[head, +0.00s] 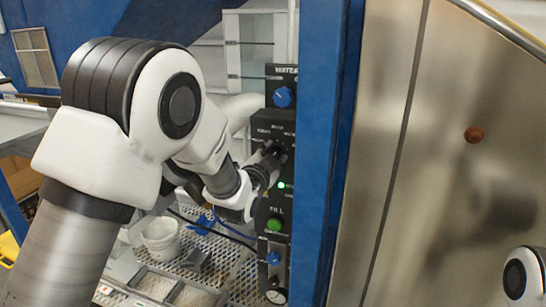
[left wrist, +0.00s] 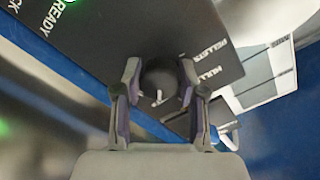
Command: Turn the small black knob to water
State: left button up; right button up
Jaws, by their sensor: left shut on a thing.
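The small black knob (left wrist: 158,78) is on a black control panel (head: 282,127) and shows in the left wrist view between my fingers. A short white mark on it points toward the gripper's palm side. My left gripper (left wrist: 160,86) is closed around it, one finger on each side. In the head view, the left gripper (head: 270,156) reaches the panel's middle and mostly hides the knob. Small white labels stand around the knob; I cannot read a water label there. My right gripper is out of view.
A blue knob (head: 283,97) sits above on the panel, under a partly readable "WATER" label. Below are a lit green light (head: 281,185), a green button (head: 275,224) marked FILL and another blue knob (head: 272,257). A blue post (head: 316,150) stands close on the right.

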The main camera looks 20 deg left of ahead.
pick_arm(q)
jog(key=o, duration=1.2)
jog(key=shift+c, duration=0.2)
jog(key=s, duration=1.2)
jog(key=shift+a, duration=0.15)
